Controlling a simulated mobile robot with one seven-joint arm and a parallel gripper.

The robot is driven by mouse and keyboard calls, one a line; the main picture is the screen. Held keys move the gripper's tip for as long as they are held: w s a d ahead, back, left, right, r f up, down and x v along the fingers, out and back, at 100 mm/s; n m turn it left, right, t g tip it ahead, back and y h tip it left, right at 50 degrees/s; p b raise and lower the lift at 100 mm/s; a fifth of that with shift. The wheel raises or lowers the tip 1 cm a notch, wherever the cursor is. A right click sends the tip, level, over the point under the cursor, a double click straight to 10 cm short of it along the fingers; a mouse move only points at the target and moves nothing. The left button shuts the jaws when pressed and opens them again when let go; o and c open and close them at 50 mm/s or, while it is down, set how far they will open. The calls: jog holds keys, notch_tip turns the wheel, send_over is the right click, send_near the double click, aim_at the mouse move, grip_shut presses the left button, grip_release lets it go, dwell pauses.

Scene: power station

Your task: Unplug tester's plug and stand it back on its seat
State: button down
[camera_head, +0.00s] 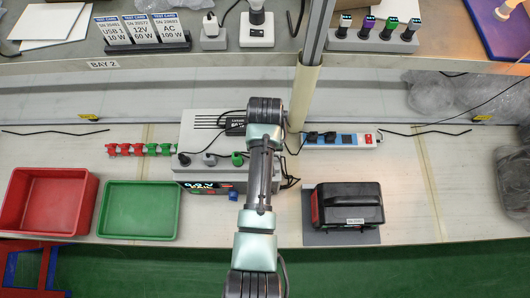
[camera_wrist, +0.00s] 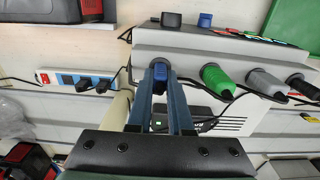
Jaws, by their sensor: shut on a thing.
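My gripper (camera_wrist: 160,78) shows in the wrist view with its two fingers closed on a blue plug (camera_wrist: 160,70) at the edge of the grey tester housing (camera_wrist: 205,46). Green (camera_wrist: 218,80), grey (camera_wrist: 265,84) and black (camera_wrist: 301,86) plugs stand in a row beside it, apart from the fingers. Whether the blue plug is in a socket or on a seat, I cannot tell. In the head view my arm hides the gripper and blue plug; the tester (camera_head: 197,140) shows its lit display (camera_head: 198,186), and its black, grey and green plugs.
A power strip (camera_head: 340,139) with black plugs lies right of the tester, near a pale post (camera_head: 304,92). A black battery pack (camera_head: 347,204) sits front right. Red (camera_head: 47,201) and green (camera_head: 138,210) trays stand front left. Loose cables run around the tester.

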dwell(0.5)
jog(key=c, duration=0.8)
grip_release()
jog(key=shift+o, duration=0.2)
notch_tip(320, 180, up, 13)
jog(key=shift+p, duration=0.35)
jog(key=shift+w, duration=0.1)
